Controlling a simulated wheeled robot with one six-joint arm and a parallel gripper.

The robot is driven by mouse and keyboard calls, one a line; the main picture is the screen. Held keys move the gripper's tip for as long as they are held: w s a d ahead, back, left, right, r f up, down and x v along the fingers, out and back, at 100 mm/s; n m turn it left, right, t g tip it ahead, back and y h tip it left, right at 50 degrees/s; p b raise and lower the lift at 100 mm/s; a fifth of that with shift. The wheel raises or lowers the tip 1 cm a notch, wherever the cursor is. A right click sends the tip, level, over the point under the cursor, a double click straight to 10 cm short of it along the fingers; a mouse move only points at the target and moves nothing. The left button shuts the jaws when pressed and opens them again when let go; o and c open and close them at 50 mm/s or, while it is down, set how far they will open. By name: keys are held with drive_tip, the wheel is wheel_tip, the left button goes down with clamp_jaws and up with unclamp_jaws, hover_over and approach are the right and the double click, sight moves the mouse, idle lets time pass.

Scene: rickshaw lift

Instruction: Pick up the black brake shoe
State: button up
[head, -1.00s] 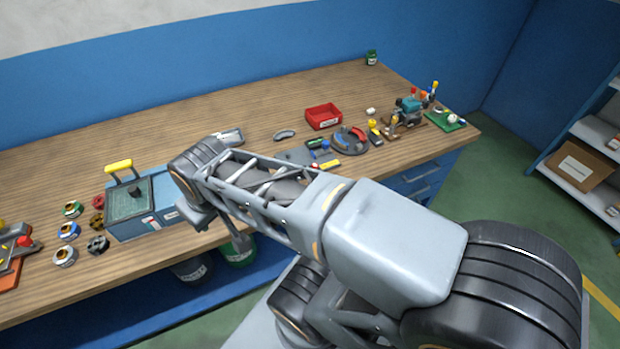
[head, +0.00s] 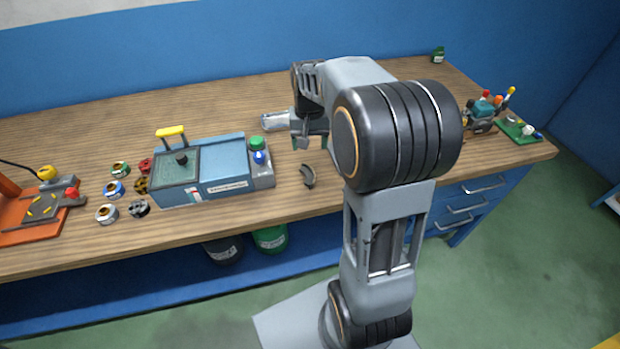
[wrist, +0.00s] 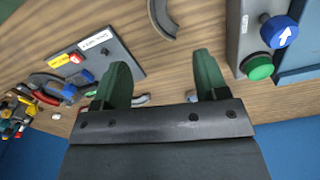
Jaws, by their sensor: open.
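A dark curved brake shoe (head: 308,176) lies on the wooden bench near its front edge, right of the blue box. In the wrist view the same curved piece (wrist: 161,20) lies at the top edge, partly cut off and looking grey. My gripper (head: 312,141) is open and empty, pointing down above the bench behind this shoe. In the wrist view its two green fingers (wrist: 161,78) are apart, with bare wood between them. A second curved grey piece (wrist: 141,98) shows beside the left finger, partly hidden by my gripper.
A button box (head: 262,176) with green and blue buttons stands left of the shoe, against the blue box (head: 215,170). A dark labelled plate (wrist: 112,62) lies on the other side in the wrist view. A light tray (head: 276,121) is behind. Bare wood surrounds the front shoe.

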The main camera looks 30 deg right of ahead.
hover_over(309, 175)
wheel_tip(309, 175, down, 8)
drive_tip(key=shift+w+d+r, duration=0.1)
drive_tip(key=shift+d+r, duration=0.05)
drive_tip(key=shift+f, duration=2.75)
drive_tip(key=shift+c, duration=0.5)
drive_tip(key=c, duration=1)
drive_tip(key=shift+r, duration=0.1)
